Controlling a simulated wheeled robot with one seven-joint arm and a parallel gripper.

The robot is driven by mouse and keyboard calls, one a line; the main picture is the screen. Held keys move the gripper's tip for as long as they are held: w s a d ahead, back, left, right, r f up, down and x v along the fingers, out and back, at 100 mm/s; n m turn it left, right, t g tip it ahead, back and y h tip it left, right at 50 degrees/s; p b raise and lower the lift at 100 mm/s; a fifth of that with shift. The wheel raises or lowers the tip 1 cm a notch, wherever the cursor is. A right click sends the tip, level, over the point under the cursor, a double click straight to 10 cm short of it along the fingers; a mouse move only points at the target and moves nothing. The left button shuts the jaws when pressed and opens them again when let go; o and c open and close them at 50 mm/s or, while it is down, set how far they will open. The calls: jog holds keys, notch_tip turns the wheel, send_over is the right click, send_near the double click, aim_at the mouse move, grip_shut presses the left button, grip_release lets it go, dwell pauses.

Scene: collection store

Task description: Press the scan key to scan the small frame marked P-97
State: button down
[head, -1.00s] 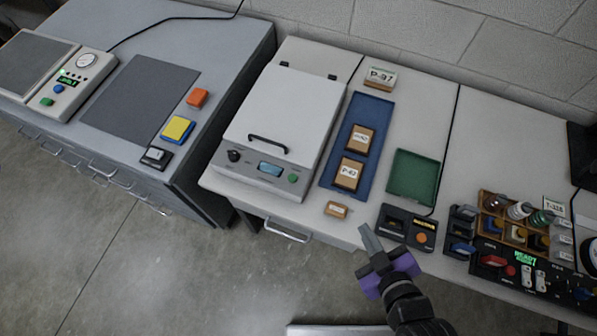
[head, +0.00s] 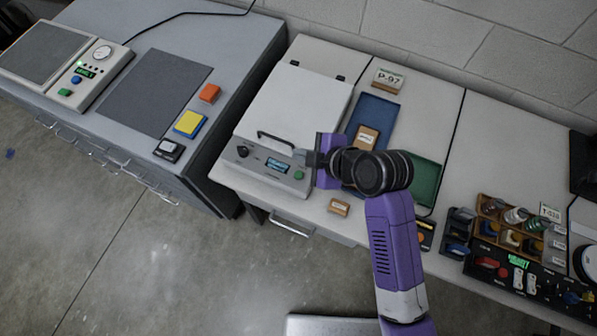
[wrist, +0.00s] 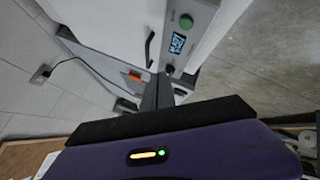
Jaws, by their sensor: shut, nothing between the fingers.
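The scanner (head: 290,105) is a white box with a closed lid, a black handle, a dark knob, a lit display (head: 278,165) and a green key (head: 299,175). The key and display also show in the wrist view, the green key (wrist: 186,21) at the top. My gripper (head: 303,157) is shut and empty, over the right part of the scanner's front panel near the display and key. I cannot tell if it touches the panel. A card reading P-97 (head: 388,79) stands behind the blue tray (head: 377,108). No frame is readable as P-97; the closed lid hides the scanner's inside.
A wooden labelled block (head: 367,137) lies on the blue tray; my arm covers the tray's front. A smaller block (head: 339,207) lies near the table edge. A green tray (head: 428,180) and a rack of spools (head: 512,225) are to the right. The left bench carries a yellow-blue block (head: 189,123).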

aim_at(301, 177)
notch_tip(301, 177, down, 9)
jog(key=b, duration=0.7)
dwell(2.1)
jog(key=shift+f, duration=0.35)
